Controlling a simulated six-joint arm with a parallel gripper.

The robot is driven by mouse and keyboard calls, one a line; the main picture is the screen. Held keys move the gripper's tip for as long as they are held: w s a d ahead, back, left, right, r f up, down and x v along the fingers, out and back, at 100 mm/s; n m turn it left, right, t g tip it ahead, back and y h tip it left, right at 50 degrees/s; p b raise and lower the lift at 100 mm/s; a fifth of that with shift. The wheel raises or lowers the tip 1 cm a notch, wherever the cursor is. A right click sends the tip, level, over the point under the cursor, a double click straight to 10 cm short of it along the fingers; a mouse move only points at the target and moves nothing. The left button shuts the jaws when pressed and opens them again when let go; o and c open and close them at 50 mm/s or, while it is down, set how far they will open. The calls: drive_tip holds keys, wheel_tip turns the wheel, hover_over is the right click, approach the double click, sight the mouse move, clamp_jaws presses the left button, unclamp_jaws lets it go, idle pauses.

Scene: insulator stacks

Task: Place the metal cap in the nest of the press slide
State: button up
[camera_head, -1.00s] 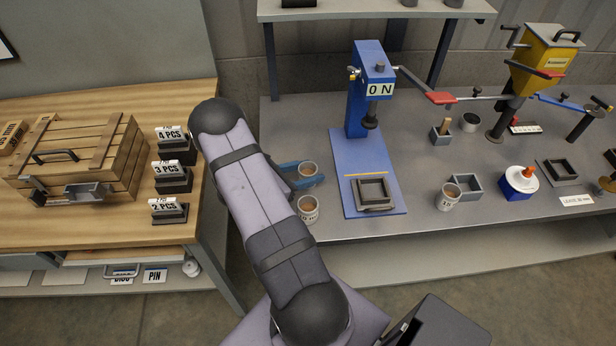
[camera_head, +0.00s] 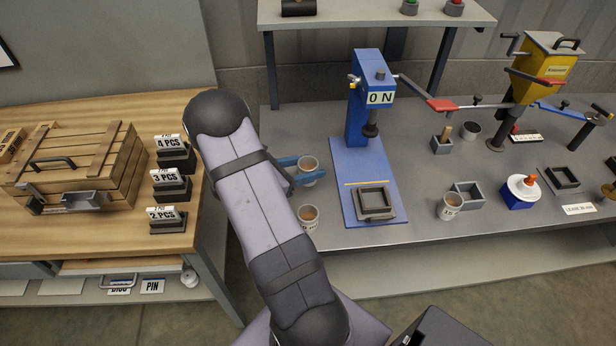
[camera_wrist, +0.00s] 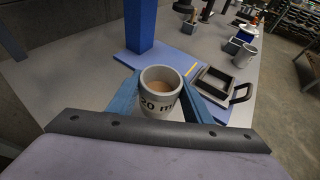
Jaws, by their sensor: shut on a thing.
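The metal cap (camera_head: 308,165) is a grey cup with brown inside; in the wrist view (camera_wrist: 160,91) its side reads "20 m". My gripper (camera_head: 306,170) has blue fingers shut on it from both sides, and it is upright. It is left of the blue press (camera_head: 365,110), beside the press's base plate. The nest of the press slide (camera_head: 375,217) is a dark square frame on the front of that plate, right of my gripper. The nest also shows in the wrist view (camera_wrist: 205,90), with a handle, and looks empty.
A similar cup (camera_head: 308,218) stands in front of my gripper, and another (camera_head: 450,206) right of the press beside a grey square tray (camera_head: 467,195). A blue-and-white device (camera_head: 520,191) stands further right. A wooden crate (camera_head: 72,165) is on the left bench.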

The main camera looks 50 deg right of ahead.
sight(309, 170)
drive_tip(key=shift+r, duration=2.1)
drive_tip(key=shift+b, duration=0.3)
